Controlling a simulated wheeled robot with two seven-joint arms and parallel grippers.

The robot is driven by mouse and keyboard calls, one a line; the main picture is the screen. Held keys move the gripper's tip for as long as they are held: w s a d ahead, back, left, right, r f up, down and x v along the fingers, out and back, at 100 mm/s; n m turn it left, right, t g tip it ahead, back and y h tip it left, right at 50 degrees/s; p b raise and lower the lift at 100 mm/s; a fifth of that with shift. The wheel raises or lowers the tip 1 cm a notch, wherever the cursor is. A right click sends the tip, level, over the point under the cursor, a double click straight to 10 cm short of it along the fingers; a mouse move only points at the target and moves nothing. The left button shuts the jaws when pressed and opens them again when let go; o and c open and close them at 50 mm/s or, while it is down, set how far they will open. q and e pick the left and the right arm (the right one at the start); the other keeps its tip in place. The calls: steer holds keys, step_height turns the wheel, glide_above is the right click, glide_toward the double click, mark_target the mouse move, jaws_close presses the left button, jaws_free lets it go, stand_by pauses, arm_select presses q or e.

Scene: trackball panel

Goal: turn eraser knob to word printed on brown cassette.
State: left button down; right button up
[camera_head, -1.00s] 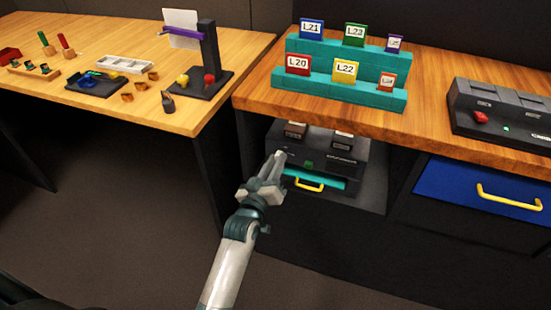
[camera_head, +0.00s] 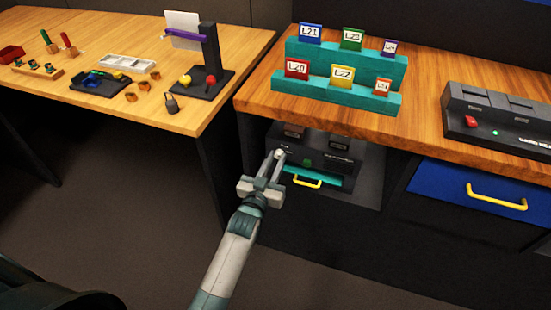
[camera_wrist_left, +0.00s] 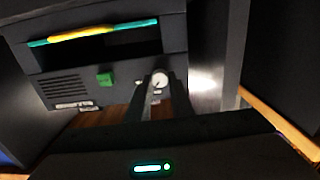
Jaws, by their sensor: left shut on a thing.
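A dark machine (camera_head: 318,165) stands in the open bay under the desk, with a green button and a teal drawer with a yellow handle. A small pale knob (camera_wrist_left: 159,80) is on its front, between the two fingers of my left gripper (camera_head: 278,154). The fingers are shut on it; they partly hide it and the marks around it. A brownish cassette (camera_head: 293,131) stands in the machine's top at the left, partly under the desk edge. Its print is too small to read. My right gripper is not in view.
A teal stepped rack (camera_head: 340,97) with labelled cards stands on the desk above. A grey console (camera_head: 505,118) is at right, over a blue drawer (camera_head: 470,190). The bay's walls and desk edge are close around the machine. A table with small tools is at left.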

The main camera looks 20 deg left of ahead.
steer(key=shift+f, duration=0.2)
arm_select(q)
steer(key=c, duration=1.6)
jaws_free()
steer(key=shift+s+a, duration=0.15)
steer(key=shift+s, duration=4.2)
steer(key=shift+s+a, duration=0.15)
steer(key=shift+s, duration=4.2)
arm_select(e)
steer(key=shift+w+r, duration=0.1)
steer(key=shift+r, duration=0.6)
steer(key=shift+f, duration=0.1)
